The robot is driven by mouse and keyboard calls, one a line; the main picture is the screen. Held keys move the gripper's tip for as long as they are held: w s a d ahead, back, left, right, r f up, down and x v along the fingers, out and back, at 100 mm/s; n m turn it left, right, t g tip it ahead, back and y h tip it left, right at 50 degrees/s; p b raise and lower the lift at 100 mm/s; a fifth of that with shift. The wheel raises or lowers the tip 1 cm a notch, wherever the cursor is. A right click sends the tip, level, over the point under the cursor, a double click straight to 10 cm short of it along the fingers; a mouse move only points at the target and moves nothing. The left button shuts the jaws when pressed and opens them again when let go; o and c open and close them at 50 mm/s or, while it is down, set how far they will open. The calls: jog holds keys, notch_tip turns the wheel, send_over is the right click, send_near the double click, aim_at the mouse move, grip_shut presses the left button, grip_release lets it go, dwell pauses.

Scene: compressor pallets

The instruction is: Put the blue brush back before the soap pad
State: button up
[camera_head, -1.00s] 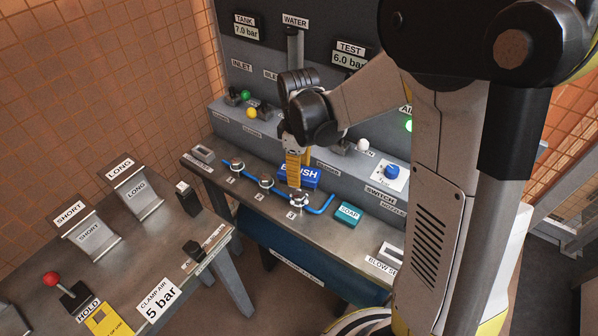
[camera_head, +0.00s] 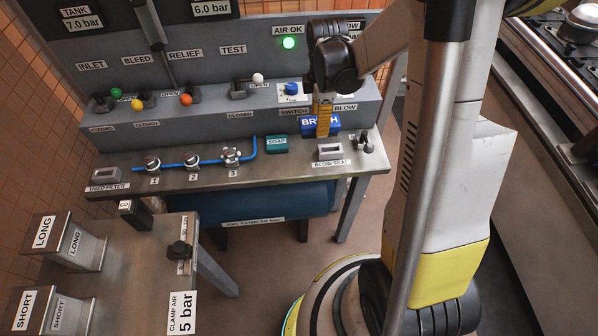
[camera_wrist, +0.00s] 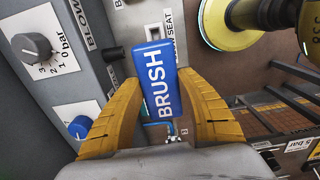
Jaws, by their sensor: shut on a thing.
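The blue brush (camera_wrist: 156,82), lettered BRUSH, is between the two yellow fingers of my gripper (camera_wrist: 160,100) in the wrist view, and both fingers press on its sides. In the head view my gripper (camera_head: 324,118) is at the right part of the bench, and the brush (camera_head: 308,125) shows around its fingertips, behind the blow seat. The teal soap pad (camera_head: 277,144), lettered SOAP, lies on the bench to the left of the brush, right of the blue pipe. I cannot tell whether the brush touches the bench.
The blow seat (camera_head: 330,151) and a small black fitting (camera_head: 363,141) stand close to the brush on the right end of the bench (camera_head: 220,176). The blue pipe (camera_head: 213,161) with numbered valves runs left of the soap. The valve panel (camera_head: 200,117) rises behind.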

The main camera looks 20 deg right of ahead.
jog(key=shift+s+d+f, duration=0.1)
jog(key=shift+s+f, duration=0.05)
jog(key=shift+s, duration=0.05)
jog(key=b, duration=0.4)
send_over(284, 166)
notch_tip(284, 166, down, 7)
jog(key=shift+f, duration=0.1)
jog(key=shift+f+b, duration=0.95)
jog(key=shift+f, duration=0.85)
jog(key=shift+f, duration=0.25)
jog(key=o, duration=1.2)
jog(key=shift+r, duration=0.1)
jog(key=shift+r, duration=0.1)
